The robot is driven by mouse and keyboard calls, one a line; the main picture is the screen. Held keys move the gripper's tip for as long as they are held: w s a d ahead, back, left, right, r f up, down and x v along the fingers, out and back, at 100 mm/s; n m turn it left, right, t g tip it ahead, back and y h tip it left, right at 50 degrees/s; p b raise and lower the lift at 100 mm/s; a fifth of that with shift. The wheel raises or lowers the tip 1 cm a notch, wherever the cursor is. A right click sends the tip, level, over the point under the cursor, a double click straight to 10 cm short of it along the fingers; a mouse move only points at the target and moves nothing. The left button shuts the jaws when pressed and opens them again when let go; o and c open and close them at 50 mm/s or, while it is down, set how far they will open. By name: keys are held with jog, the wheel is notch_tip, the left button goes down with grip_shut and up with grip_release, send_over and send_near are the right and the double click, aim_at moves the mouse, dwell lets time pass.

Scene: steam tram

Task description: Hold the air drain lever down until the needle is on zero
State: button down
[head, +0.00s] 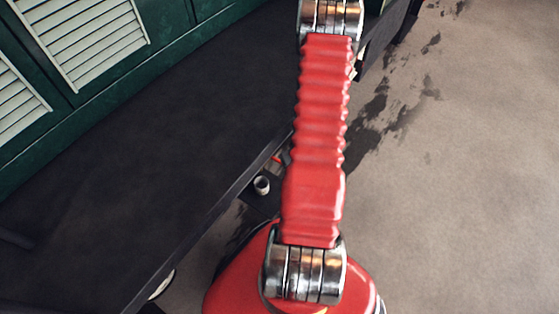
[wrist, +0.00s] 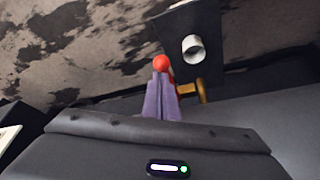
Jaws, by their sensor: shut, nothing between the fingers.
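The air drain lever, with a red ball knob (wrist: 161,62), shows in the wrist view just beyond my fingertips. A brass-coloured piece (wrist: 188,89) sticks out to its right. My gripper (wrist: 161,76) has purple fingers that are shut with nothing between them. The fingers overlap the lever in the picture and hide part of it; I cannot tell whether they touch it or how far down it is. A small red part (head: 279,160), probably the lever, shows beside my red arm in the head view. My gripper is not visible there. No gauge face or needle shows in either view.
A pale cylinder (wrist: 193,48) stands on a dark plate (wrist: 205,18) near the lever; it also shows in the head view (head: 262,185). A long dark ledge (head: 150,140) runs below green panels with white louvres (head: 85,40). Stained open floor (head: 460,150) lies right.

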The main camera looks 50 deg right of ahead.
jog(key=shift+f, duration=2.9)
dwell(5.1)
